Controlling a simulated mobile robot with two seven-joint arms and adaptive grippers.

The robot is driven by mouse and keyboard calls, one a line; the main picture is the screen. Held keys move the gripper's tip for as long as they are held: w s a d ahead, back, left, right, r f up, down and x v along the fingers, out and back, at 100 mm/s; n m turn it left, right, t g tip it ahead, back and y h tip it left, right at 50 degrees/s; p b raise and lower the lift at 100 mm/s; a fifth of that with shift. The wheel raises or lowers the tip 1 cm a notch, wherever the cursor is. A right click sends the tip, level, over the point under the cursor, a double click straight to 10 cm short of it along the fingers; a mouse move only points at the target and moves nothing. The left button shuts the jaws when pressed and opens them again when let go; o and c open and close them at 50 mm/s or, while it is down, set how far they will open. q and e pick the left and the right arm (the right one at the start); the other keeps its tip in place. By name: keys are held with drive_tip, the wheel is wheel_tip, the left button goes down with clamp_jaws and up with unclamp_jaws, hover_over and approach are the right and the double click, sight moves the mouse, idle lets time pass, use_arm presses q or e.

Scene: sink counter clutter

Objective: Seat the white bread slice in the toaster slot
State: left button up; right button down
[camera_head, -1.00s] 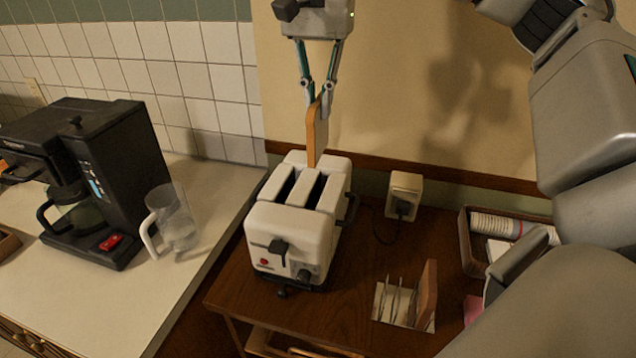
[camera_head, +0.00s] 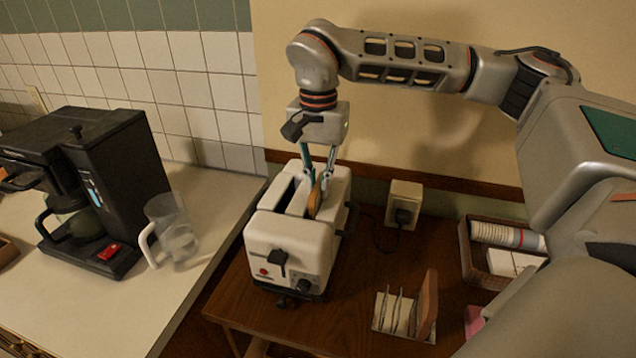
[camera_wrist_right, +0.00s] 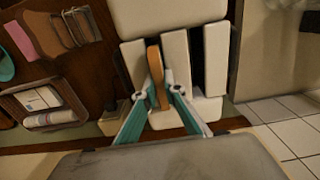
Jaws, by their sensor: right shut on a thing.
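The white toaster (camera_head: 291,243) stands on the brown wooden table with two long slots in its top. My right gripper (camera_head: 318,190) points down over the right-hand slot and is shut on the bread slice (camera_head: 314,203). The slice is upright with a tan-brown crust edge, and its lower part is hidden inside that slot. In the right wrist view the slice (camera_wrist_right: 154,70) lies along one slot between the fingertips (camera_wrist_right: 157,92). The other slot (camera_wrist_right: 197,62) looks empty. Whether the slice touches the slot's bottom is hidden. My left gripper is not in view.
A rack (camera_head: 400,312) with a brown slice stands right of the toaster. A wall outlet (camera_head: 403,204) with a plug and cord is behind. A basket (camera_head: 480,262) of cups sits far right. A coffee maker (camera_head: 125,175) and glass jug (camera_head: 173,232) stand on the left counter.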

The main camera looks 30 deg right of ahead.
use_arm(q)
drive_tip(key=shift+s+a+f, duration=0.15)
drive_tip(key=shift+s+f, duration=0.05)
use_arm(e)
drive_tip(key=shift+f, duration=0.1)
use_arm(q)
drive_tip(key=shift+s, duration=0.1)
use_arm(e)
drive_tip(key=c, duration=2.1)
unclamp_jaws()
drive_tip(key=shift+c, duration=0.2)
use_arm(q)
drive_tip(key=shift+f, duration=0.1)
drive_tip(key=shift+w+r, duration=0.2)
use_arm(e)
wheel_tip(320, 180, up, 12)
